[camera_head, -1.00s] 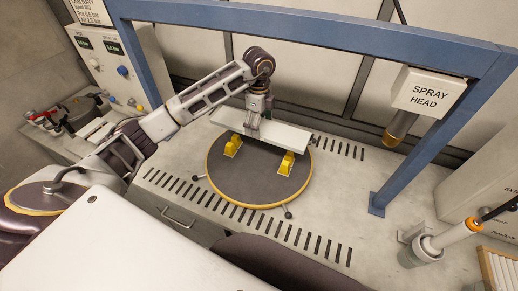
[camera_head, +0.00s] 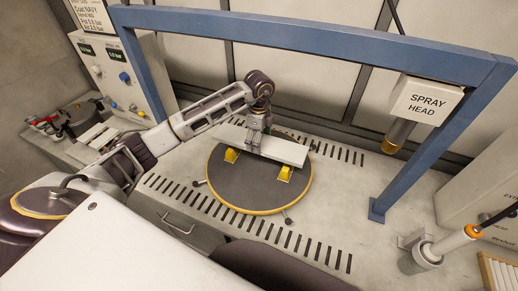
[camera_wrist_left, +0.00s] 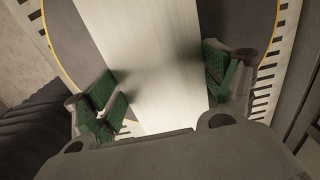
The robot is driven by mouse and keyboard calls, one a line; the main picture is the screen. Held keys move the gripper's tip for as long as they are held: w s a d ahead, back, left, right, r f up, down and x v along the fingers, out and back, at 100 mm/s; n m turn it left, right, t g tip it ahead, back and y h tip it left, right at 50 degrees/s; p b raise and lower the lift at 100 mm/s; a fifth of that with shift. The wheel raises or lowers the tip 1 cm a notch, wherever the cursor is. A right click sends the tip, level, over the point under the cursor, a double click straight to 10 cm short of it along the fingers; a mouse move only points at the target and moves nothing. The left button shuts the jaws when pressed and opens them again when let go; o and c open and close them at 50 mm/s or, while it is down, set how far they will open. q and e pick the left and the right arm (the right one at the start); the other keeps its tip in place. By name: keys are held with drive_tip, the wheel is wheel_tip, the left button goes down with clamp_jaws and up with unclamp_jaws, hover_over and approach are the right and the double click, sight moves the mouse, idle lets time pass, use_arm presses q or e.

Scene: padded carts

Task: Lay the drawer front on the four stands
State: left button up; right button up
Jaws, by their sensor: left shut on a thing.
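The drawer front is a long pale panel (camera_head: 285,150) lying level over the dark round turntable (camera_head: 245,190). My left gripper (camera_head: 257,145) comes down from above and is shut across the panel's width. In the left wrist view, the green finger pads (camera_wrist_left: 165,90) flank the pale panel (camera_wrist_left: 155,60). Two yellow stands show at the panel's near edge, a left one (camera_head: 231,155) and a right one (camera_head: 285,173). Any other stands are hidden behind or under the panel. I cannot tell whether the panel touches the stands. My right gripper is out of view.
A blue frame (camera_head: 310,33) spans above the turntable, its right post standing on the slotted bench. The spray head (camera_head: 426,103) hangs at the right. A control box (camera_head: 115,75) stands at the back left. The turntable's near half is clear.

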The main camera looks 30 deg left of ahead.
use_arm(q)
drive_tip(key=shift+f, duration=0.8)
drive_tip(key=shift+f+p, duration=0.35)
drive_tip(key=shift+f, duration=1.5)
drive_tip(key=shift+f, duration=0.15)
drive_tip(key=o, duration=1.3)
